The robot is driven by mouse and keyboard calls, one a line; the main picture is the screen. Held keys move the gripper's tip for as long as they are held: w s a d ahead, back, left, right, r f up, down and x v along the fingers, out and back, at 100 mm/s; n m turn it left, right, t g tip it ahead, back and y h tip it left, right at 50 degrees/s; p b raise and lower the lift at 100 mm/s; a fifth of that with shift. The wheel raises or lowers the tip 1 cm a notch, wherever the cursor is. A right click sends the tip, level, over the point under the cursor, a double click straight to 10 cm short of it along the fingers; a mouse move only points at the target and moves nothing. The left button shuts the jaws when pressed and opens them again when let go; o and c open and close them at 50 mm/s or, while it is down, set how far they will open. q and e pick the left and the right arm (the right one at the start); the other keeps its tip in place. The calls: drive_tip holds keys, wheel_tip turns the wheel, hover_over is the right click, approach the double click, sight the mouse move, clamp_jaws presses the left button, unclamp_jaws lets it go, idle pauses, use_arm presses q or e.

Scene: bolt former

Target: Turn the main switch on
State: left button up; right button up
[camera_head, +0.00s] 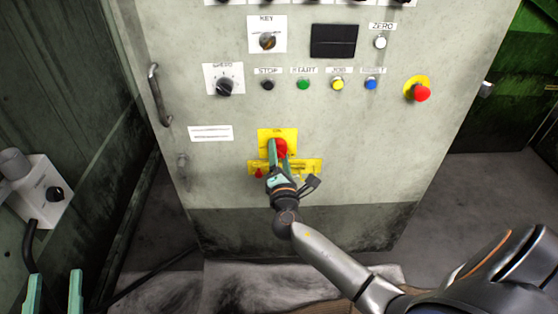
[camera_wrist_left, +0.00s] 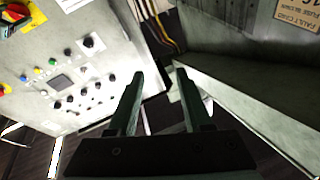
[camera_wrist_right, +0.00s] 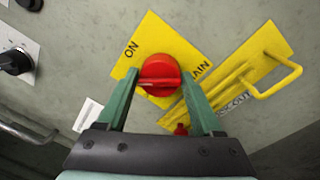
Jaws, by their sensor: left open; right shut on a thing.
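The main switch (camera_head: 280,148) is a red rotary knob on a yellow plate, low on the grey cabinet front. In the right wrist view the red knob (camera_wrist_right: 160,75) sits between the fingers of my right gripper (camera_wrist_right: 162,95), which is shut on it. The words ON and part of MAIN show on the yellow plate (camera_wrist_right: 136,50); the rest is hidden by the knob and finger. My right gripper (camera_head: 278,155) reaches up to the switch in the head view. My left gripper (camera_head: 53,288) is open and empty at the lower left, also seen in the left wrist view (camera_wrist_left: 156,82).
A yellow lockout bracket (camera_wrist_right: 248,75) with a protruding handle lies beside the switch. Above are a row of buttons (camera_head: 303,85), a speed knob (camera_head: 224,86) and a red emergency stop (camera_head: 421,93). A metal handle (camera_head: 158,95) projects at the cabinet's left edge.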

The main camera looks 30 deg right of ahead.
drive_tip(key=shift+d+f+m+b, duration=0.1)
drive_tip(key=shift+f+m+b, duration=0.2)
drive_tip(key=shift+m+b, duration=0.4)
use_arm(q)
drive_tip(key=s+d+r+m+t+h+b, duration=0.1)
drive_tip(key=s+r+m+t+h, duration=0.1)
drive_tip(key=s+r+m+h, duration=0.65)
use_arm(e)
drive_tip(key=shift+m, duration=0.7)
drive_tip(key=m+b, duration=0.2)
drive_tip(key=shift+f+h+b, duration=0.15)
drive_tip(key=shift+h+b, duration=0.15)
drive_tip(key=shift+b, duration=0.05)
use_arm(q)
drive_tip(key=shift+w+d+f+n+y+b, duration=0.2)
drive_tip(key=shift+w+f+n+b, duration=0.45)
drive_tip(key=shift+f+n, duration=0.25)
drive_tip(key=shift+w+d+f+n+y+b, duration=0.15)
drive_tip(key=shift+w+f+n+b, duration=0.3)
drive_tip(key=shift+f+n+b, duration=0.35)
use_arm(e)
drive_tip(key=shift+m, duration=1.9)
use_arm(q)
drive_tip(key=shift+f, duration=0.15)
use_arm(e)
drive_tip(key=shift+r, duration=0.2)
